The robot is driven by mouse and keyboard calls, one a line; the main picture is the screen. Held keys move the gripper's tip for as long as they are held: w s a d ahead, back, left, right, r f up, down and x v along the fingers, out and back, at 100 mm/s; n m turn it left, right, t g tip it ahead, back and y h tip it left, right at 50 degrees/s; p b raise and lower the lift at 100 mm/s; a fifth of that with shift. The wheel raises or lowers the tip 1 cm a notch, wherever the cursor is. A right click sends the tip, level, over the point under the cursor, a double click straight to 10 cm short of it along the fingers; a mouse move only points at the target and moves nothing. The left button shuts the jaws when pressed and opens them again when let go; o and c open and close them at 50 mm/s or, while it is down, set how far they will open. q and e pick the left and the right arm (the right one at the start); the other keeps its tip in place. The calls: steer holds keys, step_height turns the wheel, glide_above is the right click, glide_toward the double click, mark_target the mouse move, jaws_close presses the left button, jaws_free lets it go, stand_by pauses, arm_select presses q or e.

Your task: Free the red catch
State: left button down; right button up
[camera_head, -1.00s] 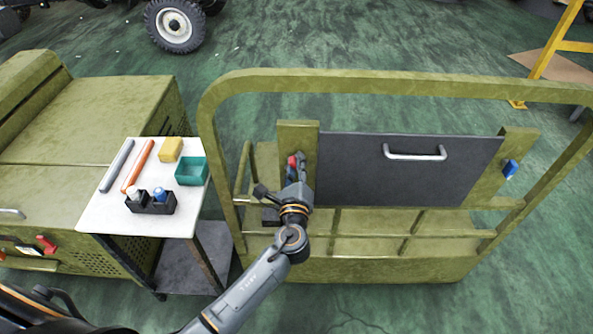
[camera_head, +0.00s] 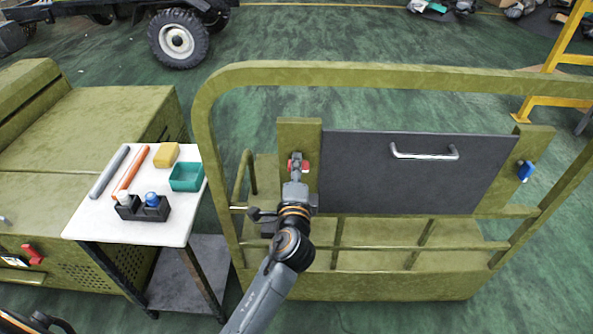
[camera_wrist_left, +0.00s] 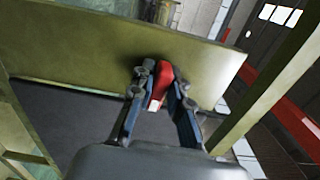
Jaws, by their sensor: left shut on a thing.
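The red catch (camera_head: 304,166) sits on the olive post at the left edge of the dark panel (camera_head: 415,175). My left gripper (camera_head: 297,163) is at the catch and covers part of it. In the left wrist view the red catch (camera_wrist_left: 161,84) stands between the two fingers of my left gripper (camera_wrist_left: 162,88), which are shut on it. A blue catch (camera_head: 525,171) sits on the olive post at the panel's right edge. The panel has a metal handle (camera_head: 424,153) near its top. My right gripper is not in view.
An olive tube frame (camera_head: 400,75) arches around the panel. A white-topped cart (camera_head: 150,225) stands at left with a teal box (camera_head: 186,177), a yellow block (camera_head: 166,155), two rods and a black holder. An olive cabinet (camera_head: 90,120) is further left.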

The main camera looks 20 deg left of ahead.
arm_select(q)
steer(key=shift+n, duration=0.4)
steer(key=c, duration=1.3)
jaws_free()
steer(key=shift+s, duration=0.1)
steer(key=v, duration=1.2)
